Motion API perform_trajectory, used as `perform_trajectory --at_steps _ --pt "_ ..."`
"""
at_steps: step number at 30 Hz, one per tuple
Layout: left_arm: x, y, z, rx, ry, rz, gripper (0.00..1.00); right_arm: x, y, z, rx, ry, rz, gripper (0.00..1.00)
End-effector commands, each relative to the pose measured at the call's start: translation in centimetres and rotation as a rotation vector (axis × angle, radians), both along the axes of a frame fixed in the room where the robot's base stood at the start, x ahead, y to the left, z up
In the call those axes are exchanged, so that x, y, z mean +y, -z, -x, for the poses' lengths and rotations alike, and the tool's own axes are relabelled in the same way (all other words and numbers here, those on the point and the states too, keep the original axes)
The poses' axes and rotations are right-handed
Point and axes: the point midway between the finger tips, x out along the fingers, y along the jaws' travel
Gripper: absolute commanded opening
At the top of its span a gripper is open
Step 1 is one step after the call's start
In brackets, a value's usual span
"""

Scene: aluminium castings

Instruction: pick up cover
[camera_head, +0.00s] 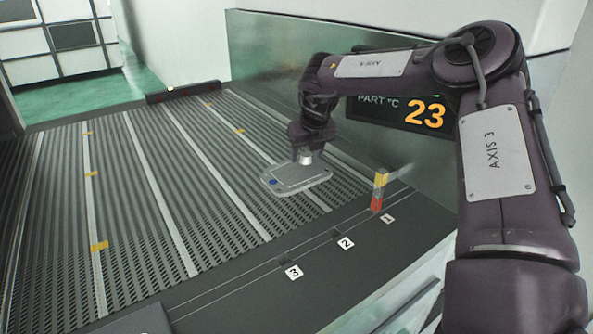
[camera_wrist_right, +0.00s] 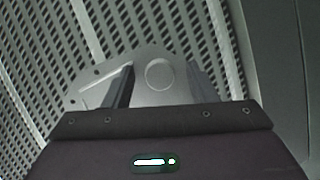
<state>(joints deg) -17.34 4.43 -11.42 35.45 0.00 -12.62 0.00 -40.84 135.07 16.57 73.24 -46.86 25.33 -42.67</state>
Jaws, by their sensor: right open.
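The cover, a flat light-grey metal plate with rounded corners and a blue dot (camera_head: 284,183), lies on the ribbed conveyor below my right gripper (camera_head: 304,154). In the right wrist view the cover (camera_wrist_right: 150,95) has a round raised feature (camera_wrist_right: 158,74) on top. My right gripper (camera_wrist_right: 158,84) points down over the cover. Its two fingers stand apart, one on each side of the round feature. I cannot tell whether they touch the cover. My left gripper is not in view.
The slatted conveyor (camera_head: 150,200) is otherwise bare, with yellow marks. A small red and yellow post (camera_head: 378,190) stands near slot label 1. Labels 2 and 3 mark the front edge.

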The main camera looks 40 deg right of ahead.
Motion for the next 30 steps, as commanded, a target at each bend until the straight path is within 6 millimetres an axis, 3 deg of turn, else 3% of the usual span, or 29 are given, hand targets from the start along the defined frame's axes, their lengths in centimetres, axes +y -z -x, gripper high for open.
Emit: perform_trajectory --at_steps 5,16,30 --pt "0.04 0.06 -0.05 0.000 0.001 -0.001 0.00 0.00 0.04 0.01 -0.001 0.000 0.000 0.49" --pt "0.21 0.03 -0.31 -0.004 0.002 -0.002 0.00 0.00 0.03 0.02 0.000 0.000 0.000 0.01" --pt "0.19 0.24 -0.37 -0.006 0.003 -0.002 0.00 0.01 -0.93 -0.10 -0.004 0.000 0.001 0.00"
